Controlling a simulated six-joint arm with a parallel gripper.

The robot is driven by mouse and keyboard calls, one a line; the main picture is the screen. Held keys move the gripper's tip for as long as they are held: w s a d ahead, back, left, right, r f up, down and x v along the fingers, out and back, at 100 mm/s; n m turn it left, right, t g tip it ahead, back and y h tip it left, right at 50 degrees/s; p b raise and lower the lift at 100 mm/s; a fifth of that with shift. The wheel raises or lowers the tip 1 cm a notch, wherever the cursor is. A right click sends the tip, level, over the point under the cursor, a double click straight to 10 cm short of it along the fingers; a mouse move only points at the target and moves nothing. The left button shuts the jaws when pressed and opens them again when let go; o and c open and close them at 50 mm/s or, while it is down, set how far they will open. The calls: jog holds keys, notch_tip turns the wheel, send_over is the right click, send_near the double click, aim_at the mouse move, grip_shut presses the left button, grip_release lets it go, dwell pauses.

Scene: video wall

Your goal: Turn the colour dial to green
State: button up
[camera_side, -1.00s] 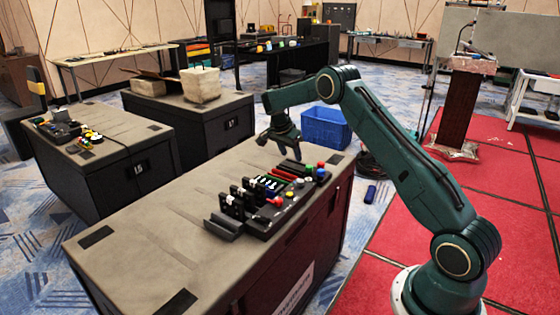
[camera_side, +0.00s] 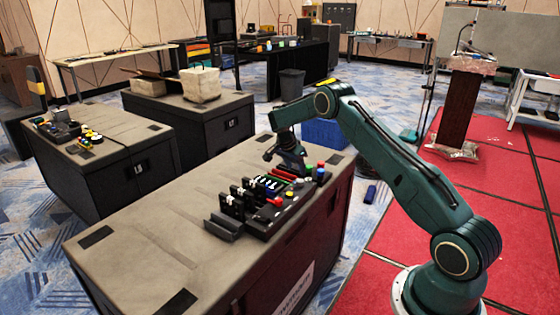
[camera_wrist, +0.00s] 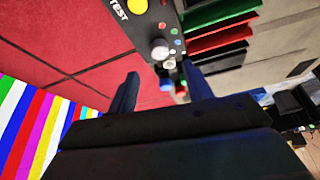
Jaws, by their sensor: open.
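The colour dial (camera_wrist: 160,49) is a pale grey round knob on a black control panel (camera_wrist: 148,26), with small coloured dots beside it, among them red, blue and green. Where the dial points is too small to tell. My gripper (camera_wrist: 161,78) is open and empty, its two dark fingers spread on either side below the dial in the wrist view. In the side view my gripper (camera_side: 287,163) hangs low over the far end of the panel (camera_side: 262,225), close to the dial; contact cannot be made out.
A yellow button (camera_wrist: 137,6) sits beside the word TEST. Green and red slotted modules (camera_wrist: 222,38) lie beside the dial. A red button (camera_side: 320,166) and blue button (camera_side: 320,176) stand at the panel's far end. The bench top (camera_side: 150,235) left of the panel is clear.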

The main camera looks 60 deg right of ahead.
aim_at(300, 180)
jog(key=x, duration=0.7)
jog(key=shift+d+f, duration=0.15)
jog(key=shift+f, duration=0.1)
jog(key=c, duration=1)
jog(key=shift+o, duration=0.2)
jog(key=shift+n, duration=0.5)
jog(key=n+t, duration=0.1)
jog(key=n, duration=0.1)
jog(key=shift+s+n, duration=0.15)
jog(key=shift+n, duration=0.15)
jog(key=shift+n+t+y, duration=0.3)
jog(key=shift+n+t, duration=0.6)
jog(key=shift+n, duration=1.3)
